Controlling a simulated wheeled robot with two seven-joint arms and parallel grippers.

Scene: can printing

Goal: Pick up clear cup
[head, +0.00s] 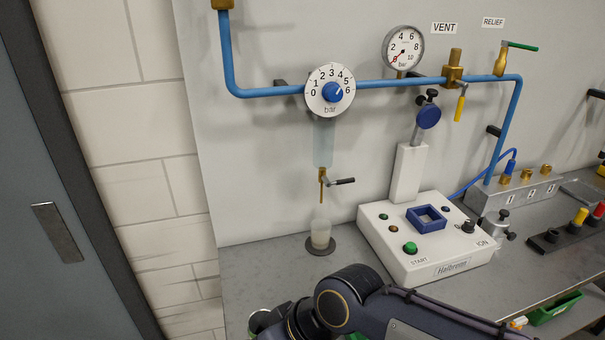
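A small clear cup (320,236), translucent and whitish, stands upright on a dark round pad (320,248) on the grey bench. It is directly below the brass drain valve (322,183) of the regulator's clear bowl. Its lower part looks cloudy; I cannot tell whether that is liquid. One of my arms crosses the bottom of the head view in front of the cup, apart from it in the picture. Neither gripper's fingers can be seen.
A white machine (425,240) with buttons and a blue square frame (427,219) stands right of the cup. Blue pipe (385,84), a dial (330,90) and a gauge (403,50) are on the wall panel. A green tray (555,308) is lower right. Bench left of the cup is clear.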

